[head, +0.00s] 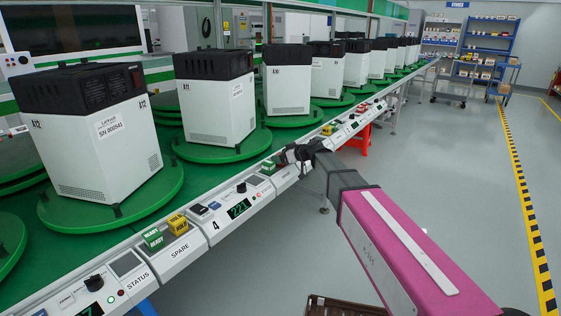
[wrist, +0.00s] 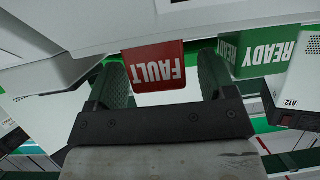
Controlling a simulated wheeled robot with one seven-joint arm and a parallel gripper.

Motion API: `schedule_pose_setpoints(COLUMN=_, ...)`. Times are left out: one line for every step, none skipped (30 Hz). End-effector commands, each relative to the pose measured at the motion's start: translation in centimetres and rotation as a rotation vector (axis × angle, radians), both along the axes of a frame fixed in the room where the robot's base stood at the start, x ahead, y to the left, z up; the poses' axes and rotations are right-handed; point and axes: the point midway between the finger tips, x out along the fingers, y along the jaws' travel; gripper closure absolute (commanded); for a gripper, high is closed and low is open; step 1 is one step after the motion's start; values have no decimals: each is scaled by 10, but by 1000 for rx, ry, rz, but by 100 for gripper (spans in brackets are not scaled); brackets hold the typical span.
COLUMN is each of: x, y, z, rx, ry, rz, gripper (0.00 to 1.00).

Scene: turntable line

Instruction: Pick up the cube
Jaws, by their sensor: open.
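A red cube marked FAULT (wrist: 153,66) shows upside down in the wrist view, between the two fingers of my open gripper (wrist: 162,80). A green cube marked READY (wrist: 257,52) is just right of the right finger. In the head view my gripper (head: 297,154) is at the panel edge of the line, and the red cube is not visible there. A green cube (head: 268,166) sits just left of my gripper.
In the head view, a green READY cube (head: 153,240) and a yellow HOLD cube (head: 178,224) sit in the nearer SPARE tray. White units with black tops (head: 216,100) stand on green turntables (head: 222,147) behind the panels.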

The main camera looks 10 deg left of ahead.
Motion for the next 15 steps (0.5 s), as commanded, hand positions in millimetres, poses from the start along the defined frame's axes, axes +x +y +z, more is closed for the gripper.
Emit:
schedule_pose_setpoints(x=2, y=5, z=-2, rx=0, ry=0, rz=0, gripper=23)
schedule_pose_setpoints(x=2, y=6, z=-3, rx=0, ry=0, rz=0, gripper=23)
schedule_pose_setpoints(x=2, y=7, z=-3, rx=0, ry=0, rz=0, gripper=23)
schedule_pose_setpoints(x=2, y=7, z=-3, rx=0, ry=1, rz=0, gripper=23)
schedule_pose_setpoints(x=2, y=6, z=-3, rx=0, ry=1, rz=-1, gripper=23)
schedule_pose_setpoints(x=2, y=6, z=-3, rx=0, ry=1, rz=-1, gripper=23)
schedule_pose_setpoints(x=2, y=6, z=-3, rx=0, ry=1, rz=-1, gripper=23)
schedule_pose_setpoints(x=2, y=6, z=-3, rx=0, ry=1, rz=-1, gripper=23)
schedule_pose_setpoints(x=2, y=6, z=-3, rx=0, ry=1, rz=-1, gripper=30)
schedule_pose_setpoints(x=2, y=6, z=-3, rx=0, ry=1, rz=0, gripper=40)
schedule_pose_setpoints(x=2, y=6, z=-3, rx=0, ry=1, rz=0, gripper=49)
schedule_pose_setpoints(x=2, y=6, z=-3, rx=0, ry=1, rz=0, gripper=62)
schedule_pose_setpoints(x=2, y=6, z=-3, rx=0, ry=1, rz=0, gripper=72)
schedule_pose_setpoints(x=2, y=6, z=-3, rx=0, ry=1, rz=0, gripper=78)
schedule_pose_setpoints(x=2, y=6, z=-3, rx=0, ry=1, rz=0, gripper=78)
